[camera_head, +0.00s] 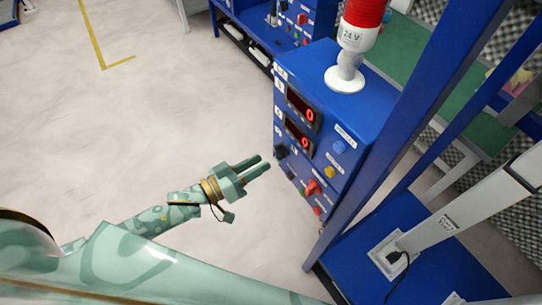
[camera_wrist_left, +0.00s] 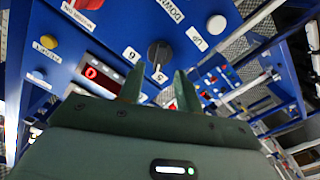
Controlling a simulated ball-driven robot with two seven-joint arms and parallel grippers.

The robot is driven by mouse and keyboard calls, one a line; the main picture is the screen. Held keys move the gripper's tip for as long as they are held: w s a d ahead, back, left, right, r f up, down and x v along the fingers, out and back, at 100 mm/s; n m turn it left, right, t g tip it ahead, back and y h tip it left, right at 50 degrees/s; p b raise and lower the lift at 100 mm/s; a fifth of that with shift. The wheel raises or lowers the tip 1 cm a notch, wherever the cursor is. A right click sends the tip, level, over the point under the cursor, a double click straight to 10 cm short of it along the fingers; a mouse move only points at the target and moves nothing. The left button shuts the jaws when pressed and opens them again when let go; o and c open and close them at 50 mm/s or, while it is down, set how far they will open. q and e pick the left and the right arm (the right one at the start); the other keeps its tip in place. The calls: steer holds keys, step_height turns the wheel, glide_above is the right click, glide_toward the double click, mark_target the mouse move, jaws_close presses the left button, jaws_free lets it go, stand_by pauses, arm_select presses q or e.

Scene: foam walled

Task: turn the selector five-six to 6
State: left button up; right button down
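The selector five-six is a dark round knob (camera_wrist_left: 160,52) on the blue panel in the left wrist view. The label 6 lies to its left and the label 5 just below it. A pale mark on the knob seems to face the 5, but it is too small to be sure. In the head view the knob (camera_head: 281,150) is a small dark shape at the panel's left edge. My left gripper (camera_head: 263,164) points at the panel there. Its two fingers (camera_wrist_left: 159,86) are apart and empty, short of the knob. My right gripper is out of view.
The blue control box (camera_head: 350,118) has red displays (camera_head: 303,138), a yellow button (camera_head: 330,172) and a red knob (camera_head: 313,187). A red and white 24 V lamp (camera_head: 347,75) stands on top. A blue post (camera_head: 405,110) rises right of the box.

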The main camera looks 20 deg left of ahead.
mark_target(276, 154)
arm_select(q)
steer(key=x, duration=0.4)
steer(key=shift+w+d, duration=0.2)
steer(key=shift+w, duration=0.05)
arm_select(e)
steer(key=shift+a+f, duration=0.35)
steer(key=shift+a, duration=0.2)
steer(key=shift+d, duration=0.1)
arm_select(q)
jaws_close()
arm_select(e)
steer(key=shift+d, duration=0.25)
